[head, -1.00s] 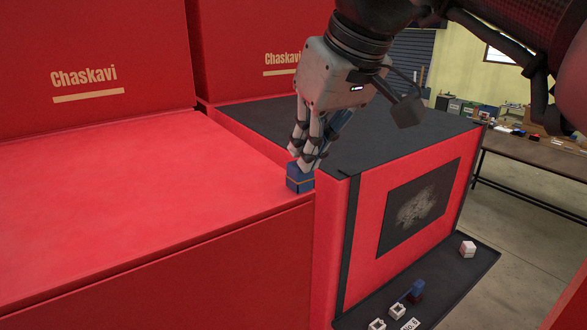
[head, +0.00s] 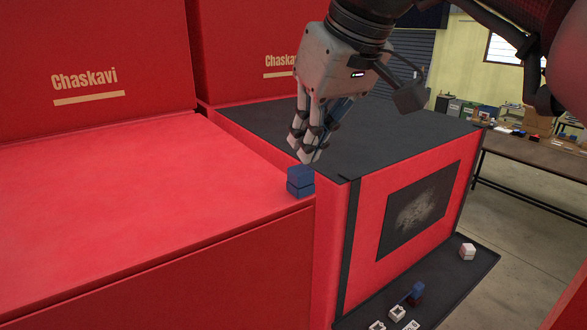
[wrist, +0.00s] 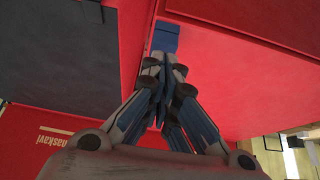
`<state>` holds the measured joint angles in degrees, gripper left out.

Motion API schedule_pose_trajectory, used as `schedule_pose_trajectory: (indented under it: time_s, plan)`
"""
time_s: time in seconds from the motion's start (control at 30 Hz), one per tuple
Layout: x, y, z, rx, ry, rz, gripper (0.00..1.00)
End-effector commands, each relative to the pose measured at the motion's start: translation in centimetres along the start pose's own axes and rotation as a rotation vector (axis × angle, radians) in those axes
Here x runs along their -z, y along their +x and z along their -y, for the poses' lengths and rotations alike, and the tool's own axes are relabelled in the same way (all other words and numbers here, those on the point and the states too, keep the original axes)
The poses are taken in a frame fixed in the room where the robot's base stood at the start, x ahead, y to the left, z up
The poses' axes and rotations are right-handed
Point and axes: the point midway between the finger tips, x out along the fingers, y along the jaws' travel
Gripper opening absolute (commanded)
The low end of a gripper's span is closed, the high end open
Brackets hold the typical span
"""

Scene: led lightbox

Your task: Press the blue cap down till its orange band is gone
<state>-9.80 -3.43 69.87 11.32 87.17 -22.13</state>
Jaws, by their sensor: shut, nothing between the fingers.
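The blue cap (head: 300,174) sits on a darker blue block (head: 300,189) at the right front corner of the red box top (head: 150,190). A thin dark seam shows between cap and block, and no orange shows there in the head view. My gripper (head: 303,155) is shut and empty, its fingertips just above and behind the cap, seemingly apart from it. In the wrist view the cap's blue top (wrist: 165,37) lies just beyond my shut fingertips (wrist: 161,62); its sides are hidden there.
A dark-topped red cabinet (head: 400,140) stands right of the cap. A low dark tray (head: 455,285) on the right holds a blue piece (head: 417,290), white pieces (head: 396,313) and a pale cube (head: 467,251). A workbench (head: 535,160) stands farther back.

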Motion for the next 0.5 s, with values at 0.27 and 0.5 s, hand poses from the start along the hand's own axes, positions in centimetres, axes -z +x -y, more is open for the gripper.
schedule_pose_trajectory:
  time_s: [0.27, 0.5]
  plan:
    - [0.32, -0.66, 0.01, 0.000, 0.001, 0.000, 0.00]
    - [0.62, -1.04, -0.02, -0.001, 0.000, -0.003, 0.00]
